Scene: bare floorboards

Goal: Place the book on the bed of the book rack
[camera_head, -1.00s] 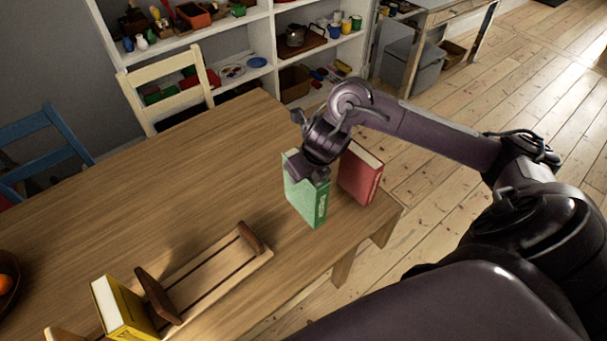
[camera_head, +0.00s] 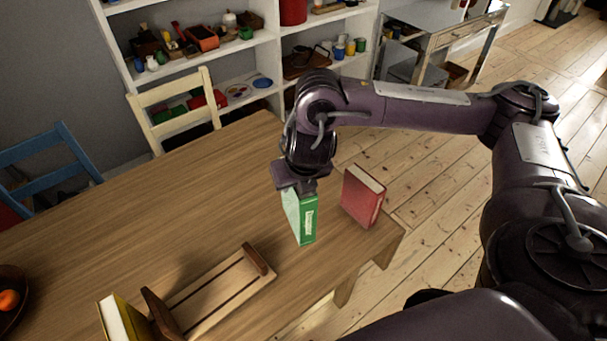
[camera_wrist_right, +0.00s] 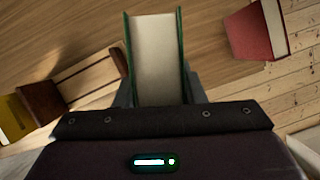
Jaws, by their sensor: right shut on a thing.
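My right gripper (camera_head: 298,186) is shut on the top of a green book (camera_head: 305,221), which it holds upright near the table's right end. The green book (camera_wrist_right: 155,60) also shows in the right wrist view, with its pale page edges between two green covers. The wooden book rack (camera_head: 222,290) lies on the table, left of and nearer than the green book. Its slatted bed is bare between two upright ends; in the wrist view the rack (camera_wrist_right: 85,80) is at the left. My left gripper is not in view.
A red book (camera_head: 362,196) stands on the table just right of the green one. A yellow book (camera_head: 122,318) is at the rack's left end. A fruit bowl (camera_head: 14,305) is at the far left. Chairs and shelves stand behind the table.

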